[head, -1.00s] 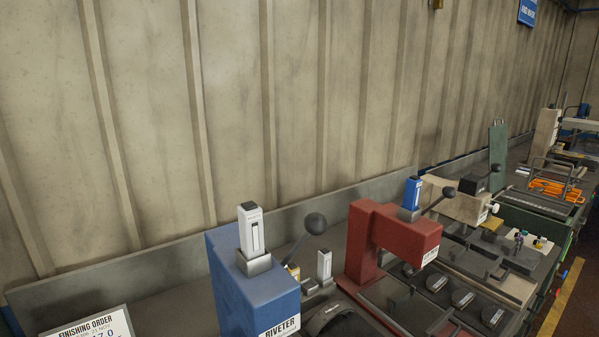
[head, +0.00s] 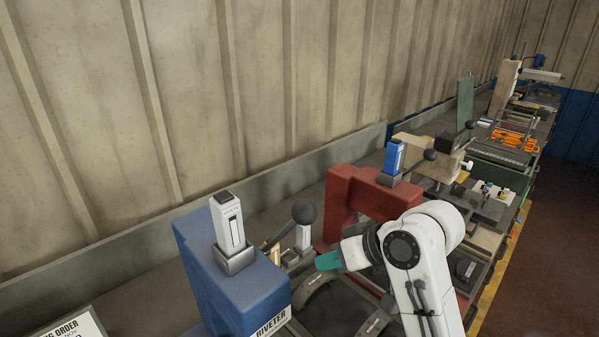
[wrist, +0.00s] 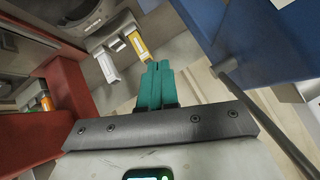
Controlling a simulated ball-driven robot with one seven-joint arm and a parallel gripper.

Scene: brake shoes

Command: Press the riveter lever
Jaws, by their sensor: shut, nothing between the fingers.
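The riveter (head: 232,275) is a blue machine at the lower middle of the head view, with a white box-like unit (head: 229,222) on top. Its lever ends in a dark ball knob (head: 304,212), raised at the riveter's right side. My gripper (head: 328,261) has teal fingers, shut and empty, just below and right of the knob, apart from it as far as I can tell. In the wrist view the teal fingers (wrist: 155,85) lie together, and a grey lever rod (wrist: 262,118) runs along the right, beside the blue body (wrist: 270,40). The knob is not clearly visible there.
A red press (head: 365,200) stands right of the riveter, close to my arm. A white and a yellow unit (wrist: 138,46) sit ahead of the fingers. Dark curved brake shoes (head: 330,312) lie in front. More machines line the bench at the right.

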